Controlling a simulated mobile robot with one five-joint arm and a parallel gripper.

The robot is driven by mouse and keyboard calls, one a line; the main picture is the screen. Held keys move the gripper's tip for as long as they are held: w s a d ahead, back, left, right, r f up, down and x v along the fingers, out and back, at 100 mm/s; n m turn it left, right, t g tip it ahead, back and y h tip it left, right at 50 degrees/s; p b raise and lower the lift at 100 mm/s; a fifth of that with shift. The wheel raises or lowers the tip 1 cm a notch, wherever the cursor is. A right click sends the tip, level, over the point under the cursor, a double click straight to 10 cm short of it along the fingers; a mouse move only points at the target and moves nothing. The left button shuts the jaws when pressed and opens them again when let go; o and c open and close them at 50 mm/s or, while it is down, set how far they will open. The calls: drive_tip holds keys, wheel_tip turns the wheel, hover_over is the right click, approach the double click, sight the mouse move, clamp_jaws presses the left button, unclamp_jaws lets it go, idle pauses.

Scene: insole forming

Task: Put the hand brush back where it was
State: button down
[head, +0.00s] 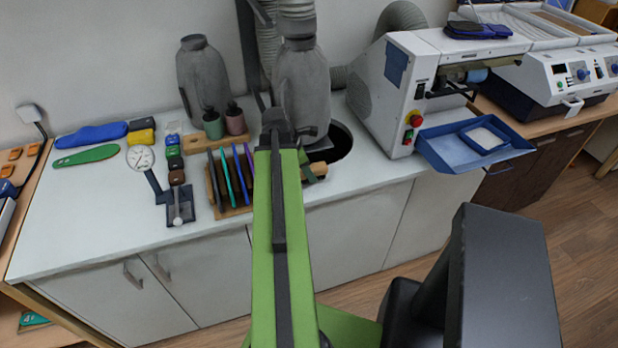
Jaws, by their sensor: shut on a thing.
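My green arm link (277,210) reaches up the middle of the head view, over the white bench, and ends at a dark joint (276,122). My gripper's jaws cannot be made out; the arm hides what lies behind it. I cannot make out the hand brush for certain.
The white bench (95,215) holds a tool rack (236,210), a dial gauge (140,158), a blue insole (90,136), a green insole (87,156) and grey bottles (203,75). Right of the arm are a round hole (341,146) and a white machine (392,92) with a blue tray (440,152).

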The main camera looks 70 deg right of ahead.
wheel_tip(320, 180, down, 3)
drive_tip(key=shift+f+b, duration=0.15)
drive_tip(key=shift+b, duration=0.95)
drive_tip(key=shift+r, duration=0.25)
drive_tip(key=shift+f, duration=0.25)
drive_tip(key=c, duration=0.9)
unclamp_jaws()
drive_tip(key=shift+r, duration=0.1)
drive_tip(key=p+v, duration=1.1)
drive_tip(key=shift+r, duration=0.35)
drive_tip(key=shift+w+a+r+p, duration=0.15)
drive_tip(key=shift+w+r+p, duration=0.05)
drive_tip(key=shift+r+p, duration=0.2)
drive_tip(key=shift+f, duration=0.15)
